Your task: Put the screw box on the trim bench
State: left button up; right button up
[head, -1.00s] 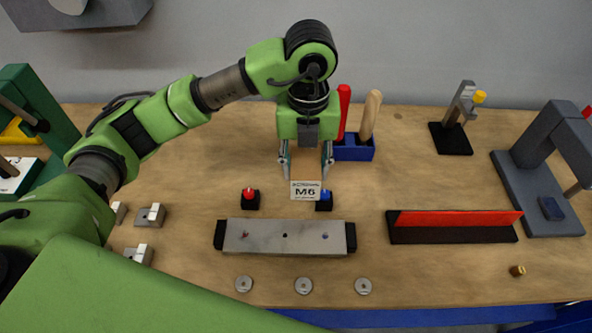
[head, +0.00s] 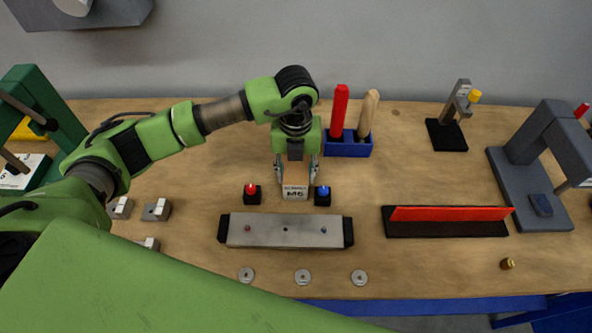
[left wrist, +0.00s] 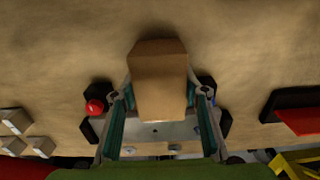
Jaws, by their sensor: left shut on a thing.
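The screw box (head: 295,192) is a small brown carton with a white label reading M6. My left gripper (head: 296,177) points down and is shut on it, one finger on each side. In the left wrist view the box (left wrist: 160,85) fills the space between the fingers (left wrist: 160,112). The box is between a red button and a blue button, behind a grey metal bar. I cannot tell whether its underside touches the wooden bench top (head: 420,170). My right gripper is not in view.
The red button (head: 252,194) and blue button (head: 322,196) flank the box closely. The metal bar (head: 285,231) lies in front. A blue holder (head: 347,145) with two handled tools stands behind right. A red-edged black block (head: 445,222) lies right.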

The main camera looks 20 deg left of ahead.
aim_at(296, 169)
pick_arm(q)
jog(key=shift+f, duration=0.15)
jog(key=o, duration=1.6)
jog(key=shift+r, duration=0.6)
notch_tip(296, 169, up, 11)
jog(key=b, duration=0.3)
jog(key=shift+f, duration=0.2)
jog(key=shift+r, duration=0.3)
